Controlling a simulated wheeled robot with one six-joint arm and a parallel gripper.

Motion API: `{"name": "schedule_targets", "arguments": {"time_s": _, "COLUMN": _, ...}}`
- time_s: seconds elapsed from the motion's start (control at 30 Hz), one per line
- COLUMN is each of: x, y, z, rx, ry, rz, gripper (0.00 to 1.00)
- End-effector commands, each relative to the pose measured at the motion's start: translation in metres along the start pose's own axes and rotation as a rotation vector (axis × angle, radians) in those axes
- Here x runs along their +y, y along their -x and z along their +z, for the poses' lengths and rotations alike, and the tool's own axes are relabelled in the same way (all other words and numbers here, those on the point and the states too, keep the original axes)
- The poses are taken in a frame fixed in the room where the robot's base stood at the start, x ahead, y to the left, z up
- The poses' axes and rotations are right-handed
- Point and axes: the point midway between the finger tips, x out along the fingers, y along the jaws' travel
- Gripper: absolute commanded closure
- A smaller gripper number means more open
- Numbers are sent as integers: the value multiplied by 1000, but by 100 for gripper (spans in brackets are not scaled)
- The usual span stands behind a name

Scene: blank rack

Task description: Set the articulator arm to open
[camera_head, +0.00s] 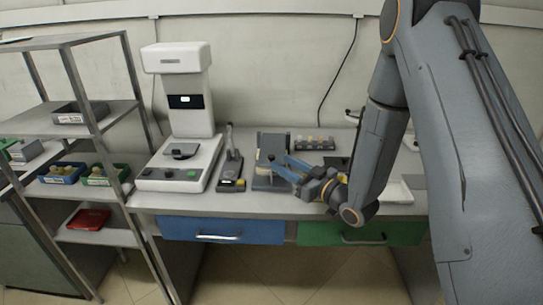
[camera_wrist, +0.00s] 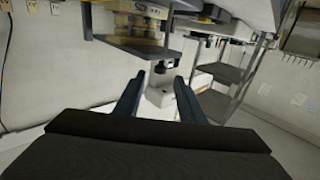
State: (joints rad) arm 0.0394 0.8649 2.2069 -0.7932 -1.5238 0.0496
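The articulator appears to be the grey upright device (camera_head: 271,143) on the bench in the head view. My gripper (camera_head: 279,165) is in front of its right side, with its blue fingers pointing left, and partly hides it. The position of the articulator arm is hard to tell. In the wrist view, my gripper (camera_wrist: 159,78) is open, with nothing seen between its fingers but the background. A dark plate with cream blocks (camera_wrist: 140,27), possibly part of the articulator, lies beyond the fingertips at the top. I cannot tell whether a finger touches the device.
A white machine (camera_head: 180,90) stands left on the bench, with a small dark lever device (camera_head: 231,165) beside it. A dark block with several pale pieces (camera_head: 314,143) lies behind my gripper. A metal shelf (camera_head: 75,140) with bins stands at far left. Drawers (camera_head: 222,230) are below.

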Motion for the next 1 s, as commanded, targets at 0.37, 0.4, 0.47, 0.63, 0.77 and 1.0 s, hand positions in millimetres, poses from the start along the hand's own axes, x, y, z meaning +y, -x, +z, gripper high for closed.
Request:
{"name": "schedule_targets", "arguments": {"time_s": 0.37, "x": -1, "y": -55, "z": -1, "rx": -1, "ry": 1, "rz": -1, "gripper": 64}}
{"name": "schedule_targets", "arguments": {"time_s": 0.4, "x": 0, "y": -58, "z": -1, "rx": -1, "ry": 0, "rz": 0, "gripper": 64}}
{"name": "schedule_targets", "arguments": {"time_s": 0.47, "x": 0, "y": -62, "z": -1, "rx": -1, "ry": 0, "rz": 1, "gripper": 64}}
{"name": "schedule_targets", "arguments": {"time_s": 0.63, "x": 0, "y": -66, "z": 0, "rx": -1, "ry": 0, "rz": 1, "gripper": 64}}
{"name": "schedule_targets", "arguments": {"time_s": 0.77, "x": 0, "y": -66, "z": 0, "rx": -2, "ry": 0, "rz": 1, "gripper": 64}}
{"name": "schedule_targets", "arguments": {"time_s": 1.0, "x": 0, "y": -65, "z": 0, "rx": -2, "ry": 0, "rz": 2, "gripper": 99}}
